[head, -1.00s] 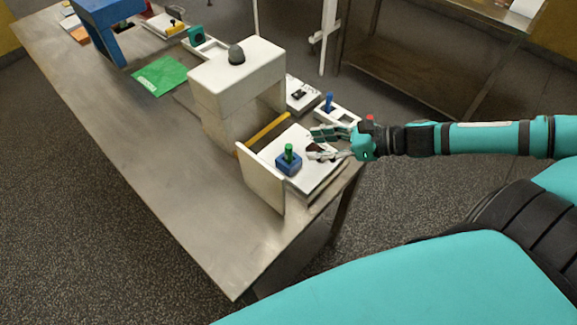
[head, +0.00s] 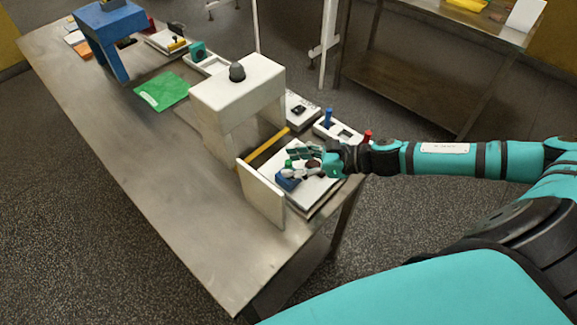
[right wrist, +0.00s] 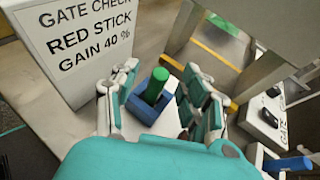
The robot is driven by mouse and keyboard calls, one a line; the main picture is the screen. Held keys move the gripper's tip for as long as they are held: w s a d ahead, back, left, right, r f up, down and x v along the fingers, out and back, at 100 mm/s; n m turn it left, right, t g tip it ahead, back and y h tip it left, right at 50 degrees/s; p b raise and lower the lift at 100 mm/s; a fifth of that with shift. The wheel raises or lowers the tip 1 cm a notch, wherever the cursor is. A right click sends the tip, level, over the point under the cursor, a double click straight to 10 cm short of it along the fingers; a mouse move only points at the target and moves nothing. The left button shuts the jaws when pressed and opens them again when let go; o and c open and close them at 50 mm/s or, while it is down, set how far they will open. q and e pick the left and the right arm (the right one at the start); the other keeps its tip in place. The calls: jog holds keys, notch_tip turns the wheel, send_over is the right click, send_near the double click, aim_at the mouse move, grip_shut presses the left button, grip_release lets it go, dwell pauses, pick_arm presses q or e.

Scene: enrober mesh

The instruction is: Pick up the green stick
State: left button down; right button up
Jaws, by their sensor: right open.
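The green stick (right wrist: 156,85) stands upright in a blue square block (right wrist: 146,108) on a white plate. In the right wrist view it lies between the two fingers of my right gripper (right wrist: 163,95), which is open. In the head view the green stick (head: 289,163) and the blue block (head: 287,182) are partly hidden behind my right gripper (head: 300,162). I cannot tell whether a finger touches the stick. My left gripper does not show.
A white panel (right wrist: 88,40) reading "GATE CHECK RED STICK GAIN 40 %" stands beside the plate. A white arch (head: 238,92) and a yellow bar (head: 268,147) are behind it. A blue stick (head: 328,117) stands in a white holder nearby.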

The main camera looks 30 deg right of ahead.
jog(key=shift+x, duration=0.9)
grip_shut()
